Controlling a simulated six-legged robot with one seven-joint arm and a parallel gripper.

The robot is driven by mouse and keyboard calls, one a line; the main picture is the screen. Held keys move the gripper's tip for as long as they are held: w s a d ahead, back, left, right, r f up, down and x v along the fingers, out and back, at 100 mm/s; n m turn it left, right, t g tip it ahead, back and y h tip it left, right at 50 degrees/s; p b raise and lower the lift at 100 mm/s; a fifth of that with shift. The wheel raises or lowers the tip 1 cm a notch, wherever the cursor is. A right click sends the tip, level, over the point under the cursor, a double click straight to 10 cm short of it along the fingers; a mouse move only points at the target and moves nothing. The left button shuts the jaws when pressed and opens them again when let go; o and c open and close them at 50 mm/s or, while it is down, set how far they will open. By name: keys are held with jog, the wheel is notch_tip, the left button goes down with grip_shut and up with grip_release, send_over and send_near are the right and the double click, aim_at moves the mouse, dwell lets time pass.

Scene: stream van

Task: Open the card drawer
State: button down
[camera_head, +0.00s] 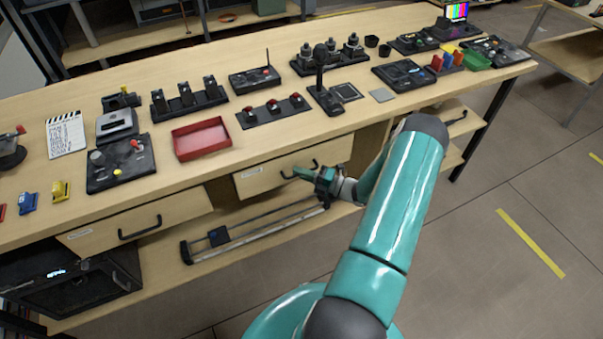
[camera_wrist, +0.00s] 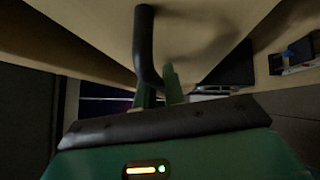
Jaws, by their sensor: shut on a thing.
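The right wooden drawer (camera_head: 262,178) under the long bench has a small white label, too small to read, and a black bar handle (camera_head: 284,175). My gripper (camera_head: 306,173) is at this handle, in front of the drawer face. In the wrist view the black handle (camera_wrist: 143,42) runs down between my green fingers (camera_wrist: 159,88), which are shut on it. Part of the handle is hidden behind the fingers. The left drawer (camera_head: 95,236) has a similar black handle (camera_head: 140,229). I cannot tell from the labels which is the card drawer.
The bench top (camera_head: 205,92) holds a red tray (camera_head: 201,139), a clapperboard (camera_head: 66,134), control panels and several small devices. A lower shelf (camera_head: 165,268) carries a long rail-like item (camera_head: 255,228). The floor in front, marked with a yellow strip (camera_head: 530,243), is clear on the right.

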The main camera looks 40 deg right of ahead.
jog(key=shift+s, duration=0.1)
jog(key=s+a, duration=0.3)
jog(key=s, duration=0.8)
jog(key=s+a, duration=0.3)
jog(key=s, duration=0.8)
jog(key=shift+s+a, duration=0.3)
jog(key=shift+a, duration=0.05)
jog(key=c, duration=1.5)
grip_release()
jog(key=v, duration=1.4)
jog(key=shift+r, duration=0.15)
